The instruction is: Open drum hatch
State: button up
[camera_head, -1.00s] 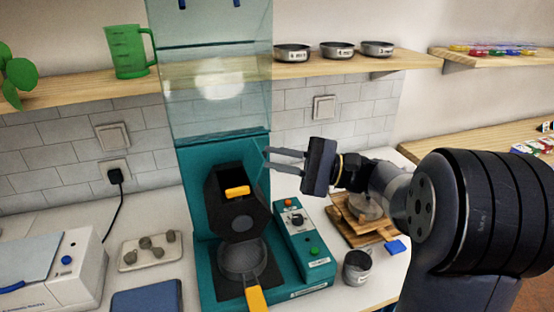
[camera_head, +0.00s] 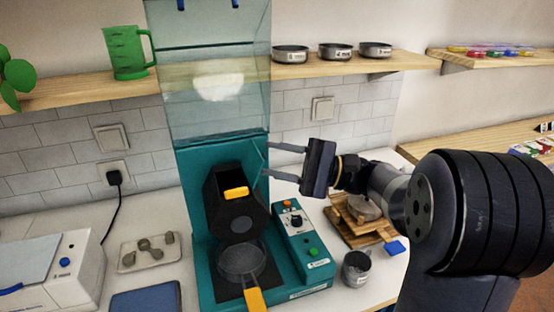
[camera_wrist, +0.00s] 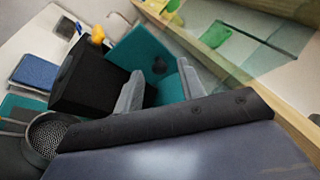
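The black drum (camera_head: 226,212) sits in a teal machine (camera_head: 203,235). Its front carries a yellow handle (camera_head: 235,192) with a dark recess above it. My gripper (camera_head: 267,157) is open and empty, pointing left, above and right of the yellow handle, near the teal back panel. In the wrist view my two grey fingers (camera_wrist: 159,84) stand apart with the teal panel between them. The black drum (camera_wrist: 85,80) and yellow handle (camera_wrist: 97,35) lie to their left. Whether the hatch is fully closed I cannot tell.
A clear panel (camera_head: 215,75) rises above the machine. A pan with a yellow handle (camera_head: 254,298) is below the drum. A control box (camera_head: 303,250) is to the right, with a metal cup (camera_head: 356,268) beside it. A wooden shelf (camera_head: 90,88) runs behind.

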jog(key=b+v, duration=0.1)
jog(key=v, duration=0.9)
jog(key=shift+d, duration=0.35)
jog(key=shift+f, duration=0.1)
jog(key=p+x, duration=0.1)
jog(key=x, duration=1)
jog(key=shift+d, duration=0.1)
